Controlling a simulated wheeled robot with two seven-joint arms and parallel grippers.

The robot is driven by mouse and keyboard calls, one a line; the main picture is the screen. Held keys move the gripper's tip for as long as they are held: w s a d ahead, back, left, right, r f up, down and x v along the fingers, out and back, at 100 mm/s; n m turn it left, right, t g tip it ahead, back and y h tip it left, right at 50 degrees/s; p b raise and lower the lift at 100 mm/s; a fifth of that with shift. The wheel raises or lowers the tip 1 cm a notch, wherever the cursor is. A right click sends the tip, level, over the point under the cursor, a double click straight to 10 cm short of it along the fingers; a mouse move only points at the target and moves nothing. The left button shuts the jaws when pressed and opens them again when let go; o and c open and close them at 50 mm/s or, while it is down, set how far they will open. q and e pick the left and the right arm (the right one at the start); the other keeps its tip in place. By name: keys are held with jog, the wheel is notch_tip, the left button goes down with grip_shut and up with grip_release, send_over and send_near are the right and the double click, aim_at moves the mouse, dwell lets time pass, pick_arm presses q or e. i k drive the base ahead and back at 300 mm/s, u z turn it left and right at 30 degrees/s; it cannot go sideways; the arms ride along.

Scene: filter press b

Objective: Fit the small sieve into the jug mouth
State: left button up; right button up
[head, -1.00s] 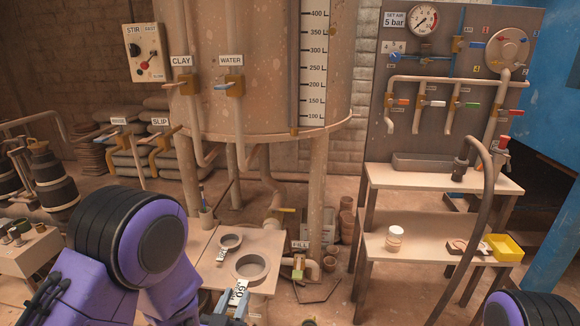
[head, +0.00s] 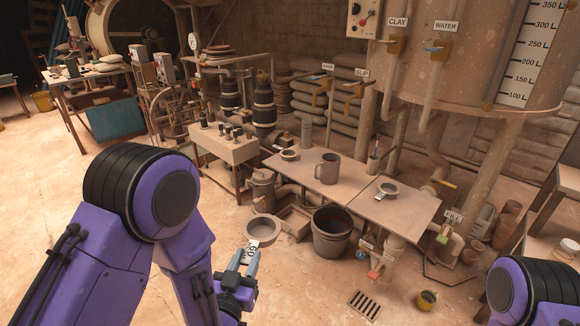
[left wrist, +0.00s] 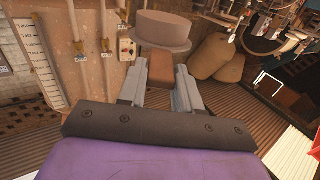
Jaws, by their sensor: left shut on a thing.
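My left gripper (head: 246,263) is shut on the tag-like handle, marked 60, of a round sieve (head: 247,230). The sieve is held in the air in front of the table; it also shows in the left wrist view (left wrist: 164,29) beyond the fingers. A second ring-shaped sieve (head: 389,187) with a tag lies on the right part of the table. Nearness makes it hard to tell which sieve is smaller. The grey jug (head: 327,171) stands upright on the table, handle to the left, behind and right of the held sieve and apart from it. My right gripper is out of view.
The pale table (head: 375,210) also bears a small round bowl (head: 290,155) and a pot with tools (head: 373,165). A dark bucket (head: 332,234) stands on the floor in front. A box with knobs (head: 225,147) stands to the left. Open floor lies at the left.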

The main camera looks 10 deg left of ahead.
aim_at(330, 167)
jog(key=u, duration=0.25)
jog(key=i, duration=0.8)
jog(key=z, duration=0.45)
jog(key=i, duration=0.8)
jog(key=z, duration=0.7)
